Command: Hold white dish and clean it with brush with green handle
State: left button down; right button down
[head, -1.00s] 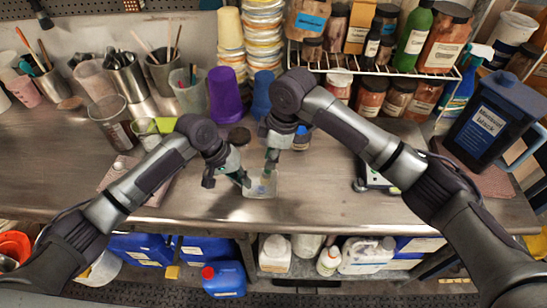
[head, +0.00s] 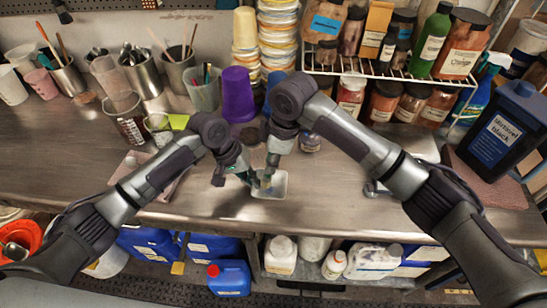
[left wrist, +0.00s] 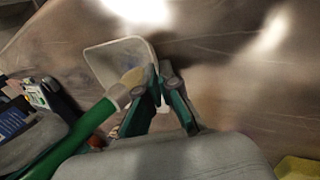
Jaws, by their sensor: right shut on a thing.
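The white dish (head: 279,190) is at the middle of the bench's front part, under both grippers. The left wrist view shows its pale square inside (left wrist: 117,59). My left gripper (head: 252,180) is at the dish's left side. In the left wrist view its fingertips (left wrist: 158,72) are at the dish's near corner; I cannot tell whether they grip the rim. The brush's green handle (left wrist: 72,138) slants up to a tan head (left wrist: 124,90) over the dish. My right gripper (head: 270,172) points down over the dish and is shut, apparently on the brush; its grip is mostly hidden.
A purple cup (head: 238,93) and stacked tubs (head: 277,35) stand behind the grippers. Metal pots of tools are at the back left. A wire shelf (head: 385,75) of jars and a dark blue jug (head: 497,130) are at right. The bench's front edge is close.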

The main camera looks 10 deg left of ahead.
jog(key=shift+w+d, duration=0.25)
jog(key=shift+d, duration=0.45)
jog(key=shift+w+d, duration=0.25)
jog(key=shift+d, duration=0.4)
dwell(3.5)
